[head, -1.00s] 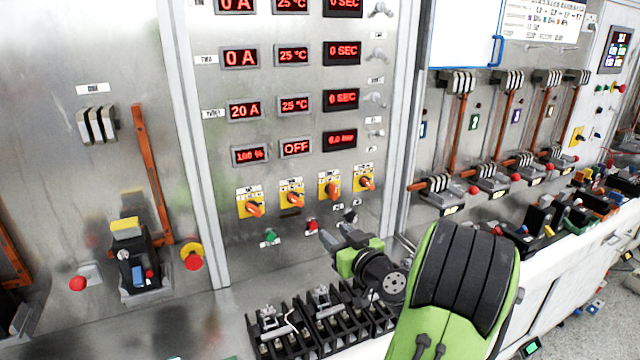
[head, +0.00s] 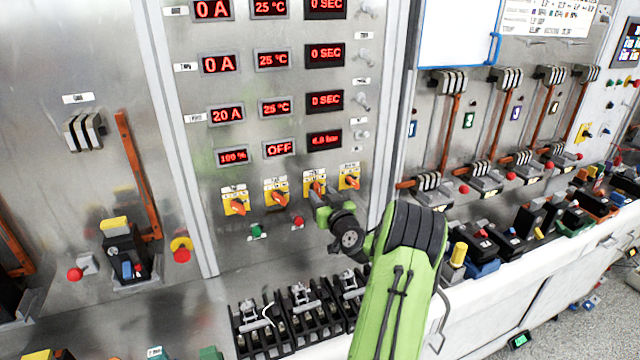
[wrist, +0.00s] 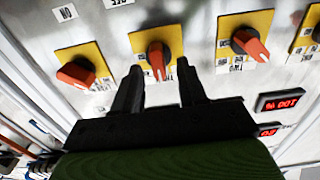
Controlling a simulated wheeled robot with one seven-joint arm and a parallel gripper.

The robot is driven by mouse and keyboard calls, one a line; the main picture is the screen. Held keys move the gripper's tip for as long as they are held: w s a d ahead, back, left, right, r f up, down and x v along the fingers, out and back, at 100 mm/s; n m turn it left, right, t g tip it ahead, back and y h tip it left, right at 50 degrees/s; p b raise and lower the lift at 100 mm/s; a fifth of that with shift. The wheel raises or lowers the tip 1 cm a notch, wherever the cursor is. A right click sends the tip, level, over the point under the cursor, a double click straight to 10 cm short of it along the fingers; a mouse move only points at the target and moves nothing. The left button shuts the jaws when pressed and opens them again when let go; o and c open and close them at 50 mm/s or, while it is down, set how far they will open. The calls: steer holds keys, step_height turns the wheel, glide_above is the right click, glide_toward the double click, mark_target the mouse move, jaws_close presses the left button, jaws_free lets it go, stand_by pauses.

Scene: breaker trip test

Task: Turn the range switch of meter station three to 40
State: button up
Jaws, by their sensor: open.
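Four orange range knobs on yellow plates sit in a row on the metal panel. The third from the left, the station three switch (head: 313,181), is partly covered by my gripper (head: 318,196) in the head view. The wrist view is turned upside down, with a "TWO" label by the neighbouring second knob (wrist: 250,45). There the station three knob (wrist: 157,60) has its handle pointing down the picture. My gripper (wrist: 160,74) is open and empty, its two dark fingertips on either side of that handle in the picture. Contact cannot be told, and the scale marks are unreadable.
The first knob (head: 237,205) and fourth knob (head: 349,180) flank the row. A green button (head: 256,231) and red button (head: 297,222) sit just below. Black terminal blocks (head: 300,312) stand on the bench under the panel. Red displays (head: 324,141) are above.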

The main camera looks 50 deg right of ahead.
steer(key=shift+x, duration=0.95)
steer(key=shift+f, duration=0.1)
steer(key=shift+s, duration=0.1)
jaws_close()
steer(key=m+b, duration=0.2)
steer(key=m, duration=0.2)
steer(key=m+b, duration=0.1)
steer(key=m, duration=0.3)
steer(key=shift+d+m+b, duration=0.1)
steer(key=shift+m+b, duration=0.2)
steer(key=shift+b, duration=0.1)
